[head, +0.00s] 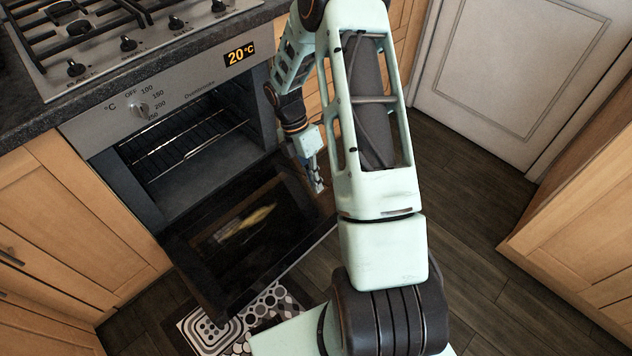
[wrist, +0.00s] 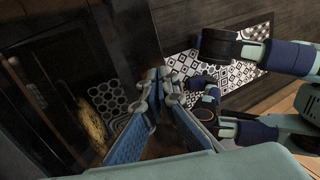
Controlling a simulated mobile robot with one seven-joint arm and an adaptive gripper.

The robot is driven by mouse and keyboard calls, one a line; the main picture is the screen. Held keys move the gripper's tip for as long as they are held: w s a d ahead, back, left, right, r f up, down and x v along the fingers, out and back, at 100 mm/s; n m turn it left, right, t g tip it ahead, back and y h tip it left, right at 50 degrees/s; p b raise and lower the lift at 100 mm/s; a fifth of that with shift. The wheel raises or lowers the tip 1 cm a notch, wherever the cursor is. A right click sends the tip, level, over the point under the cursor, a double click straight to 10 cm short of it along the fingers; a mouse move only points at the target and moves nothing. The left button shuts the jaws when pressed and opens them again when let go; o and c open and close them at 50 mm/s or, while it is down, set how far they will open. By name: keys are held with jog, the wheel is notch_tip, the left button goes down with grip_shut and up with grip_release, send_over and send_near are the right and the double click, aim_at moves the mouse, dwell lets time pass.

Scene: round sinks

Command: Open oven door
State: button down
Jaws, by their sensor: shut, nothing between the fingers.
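The oven (head: 100,120) is in the left half of the head view. Its door (head: 245,228) is hinged down, well open and tilted outward, and the cavity with wire racks (head: 190,135) shows behind it. My gripper (head: 320,187) is at the right side of the door, near its edge. In the wrist view my gripper (wrist: 160,85) has its fingertips together with nothing between them. The dark door glass (wrist: 75,75) fills the left of that view. Whether the fingertips touch the door edge is hard to tell. The door's handle is not clearly visible.
A patterned mat (head: 235,318) lies on the dark wood floor below the door. Wooden cabinets (head: 65,205) flank the oven. A gas hob (head: 110,30) is above. A white door (head: 520,70) and another cabinet (head: 585,215) stand at right. The floor between is clear.

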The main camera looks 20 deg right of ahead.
aim_at(327, 218)
jog(key=b+x, duration=0.2)
jog(key=x, duration=0.8)
jog(key=shift+f, duration=0.2)
jog(key=b+x, duration=0.7)
jog(key=x, duration=0.8)
jog(key=shift+w+a+f, duration=0.2)
jog(key=shift+w+f, duration=0.1)
jog(key=shift+w, duration=0.05)
